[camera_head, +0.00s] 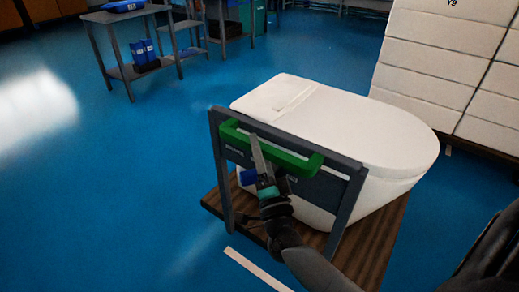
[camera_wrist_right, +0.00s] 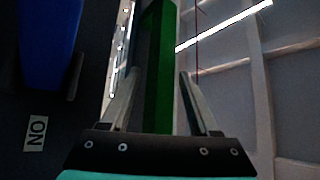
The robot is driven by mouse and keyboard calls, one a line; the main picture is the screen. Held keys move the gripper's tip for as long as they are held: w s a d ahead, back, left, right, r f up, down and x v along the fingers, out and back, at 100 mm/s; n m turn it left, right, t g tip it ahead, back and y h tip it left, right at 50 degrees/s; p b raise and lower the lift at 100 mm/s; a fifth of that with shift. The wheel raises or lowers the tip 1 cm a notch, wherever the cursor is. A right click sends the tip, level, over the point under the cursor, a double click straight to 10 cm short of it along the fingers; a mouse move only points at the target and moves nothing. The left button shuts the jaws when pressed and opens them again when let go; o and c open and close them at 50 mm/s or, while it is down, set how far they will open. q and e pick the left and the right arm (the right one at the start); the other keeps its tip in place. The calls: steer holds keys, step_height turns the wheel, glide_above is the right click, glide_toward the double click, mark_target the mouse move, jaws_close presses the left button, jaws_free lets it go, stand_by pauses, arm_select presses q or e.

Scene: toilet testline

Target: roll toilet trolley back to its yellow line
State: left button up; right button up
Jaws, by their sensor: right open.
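The trolley has a wooden base (camera_head: 376,245), a dark upright frame (camera_head: 221,172) and a green handle (camera_head: 298,165). A white toilet (camera_head: 350,125) sits on it. My right gripper (camera_head: 256,155) is at the handle's left part, with its arm coming up from below. In the right wrist view the green handle bar (camera_wrist_right: 157,40) runs between the two spread fingers of the gripper (camera_wrist_right: 160,78), with gaps beside it. A pale strip (camera_head: 257,270) lies on the floor at the trolley's near side; its colour looks washed out. My left gripper is not in view.
The blue floor (camera_head: 120,200) is clear to the left. Stacked white boxes (camera_head: 440,70) stand behind and right of the trolley. A grey table (camera_head: 118,70) with blue items is at the back left. A blue part (camera_wrist_right: 48,45) shows in the wrist view.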

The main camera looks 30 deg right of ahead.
steer(key=shift+w+d+r, duration=0.1)
steer(key=shift+w, duration=0.15)
jaws_close()
stand_by(0.4)
stand_by(0.9)
